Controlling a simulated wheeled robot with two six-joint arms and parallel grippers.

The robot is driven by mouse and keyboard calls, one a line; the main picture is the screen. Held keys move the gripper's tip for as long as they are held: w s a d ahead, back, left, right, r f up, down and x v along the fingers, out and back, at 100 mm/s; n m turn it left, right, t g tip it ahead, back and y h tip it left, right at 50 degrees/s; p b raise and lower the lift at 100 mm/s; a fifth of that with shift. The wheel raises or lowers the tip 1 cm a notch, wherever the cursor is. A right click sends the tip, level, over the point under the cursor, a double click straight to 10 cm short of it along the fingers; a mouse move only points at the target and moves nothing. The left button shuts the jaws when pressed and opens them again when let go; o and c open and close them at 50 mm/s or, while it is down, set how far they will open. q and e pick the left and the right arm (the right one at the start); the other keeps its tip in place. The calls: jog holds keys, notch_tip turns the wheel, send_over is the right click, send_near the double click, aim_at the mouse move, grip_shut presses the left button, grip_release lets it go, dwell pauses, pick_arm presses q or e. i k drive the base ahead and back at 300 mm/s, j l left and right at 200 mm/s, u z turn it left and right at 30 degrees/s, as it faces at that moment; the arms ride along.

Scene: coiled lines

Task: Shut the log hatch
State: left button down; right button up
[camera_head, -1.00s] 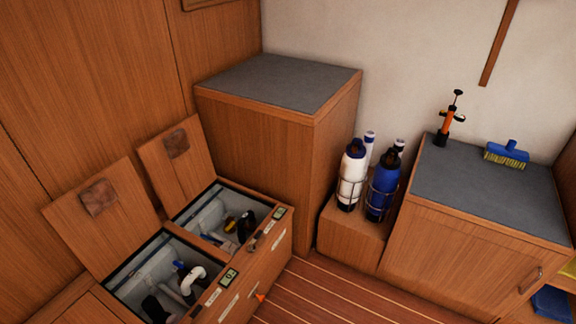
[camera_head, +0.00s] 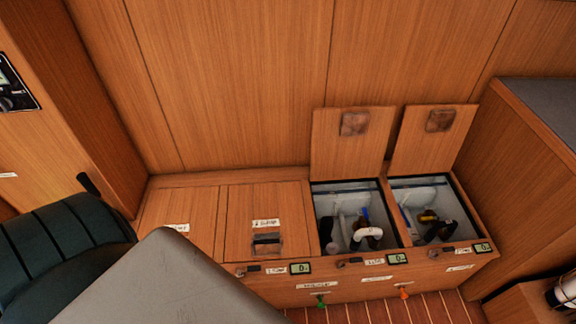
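A wooden bench along the wall has several hatches. Two stand open, their lids raised and leaning back against the wall: the left open lid (camera_head: 345,160) and the right open lid (camera_head: 430,150). Under the left lid, an open well (camera_head: 328,205) shows a white curved pipe (camera_head: 367,236) and a blue part. Under the right lid, another well (camera_head: 440,196) holds black and yellow fittings. Left of these, a hatch with a dark handle (camera_head: 266,205) lies shut, and a further panel (camera_head: 182,212) lies flat. The labels are too small to read surely, so I cannot tell which is the log hatch. Neither gripper shows.
A dark green padded seat (camera_head: 60,245) stands at the left. A grey flat surface (camera_head: 170,285) covers the bottom left. A wooden cabinet (camera_head: 525,165) borders the bench at the right. Striped floor (camera_head: 430,308) shows in front of the bench.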

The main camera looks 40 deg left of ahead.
aim_at(348, 142)
jog(key=u, duration=0.7)
